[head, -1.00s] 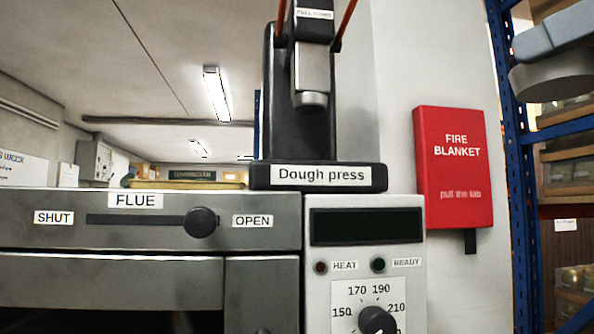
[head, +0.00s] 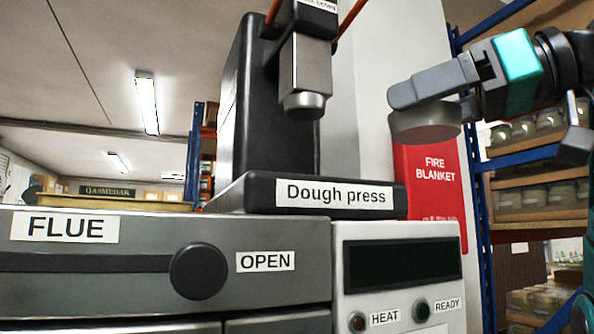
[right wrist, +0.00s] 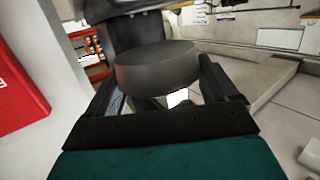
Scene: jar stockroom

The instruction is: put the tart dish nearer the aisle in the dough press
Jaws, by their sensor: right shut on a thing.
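The dough press (head: 270,120) stands on top of the oven, with a dark column, a metal plunger (head: 304,80) and a labelled base (head: 330,195). My right gripper (head: 410,98) is shut on a round grey tart dish (head: 427,122). It holds the dish in the air to the right of the press, apart from it, in front of the fire blanket. In the right wrist view the dish (right wrist: 156,68) sits between the two fingers, with a dark machine part behind it. My left gripper is not in view.
The oven (head: 120,255) has a flue slider knob (head: 199,271) standing out at its front, beside a control panel (head: 400,265). The red fire blanket case (head: 430,180) hangs on the wall. Blue-framed shelves (head: 530,150) with jars stand at the right.

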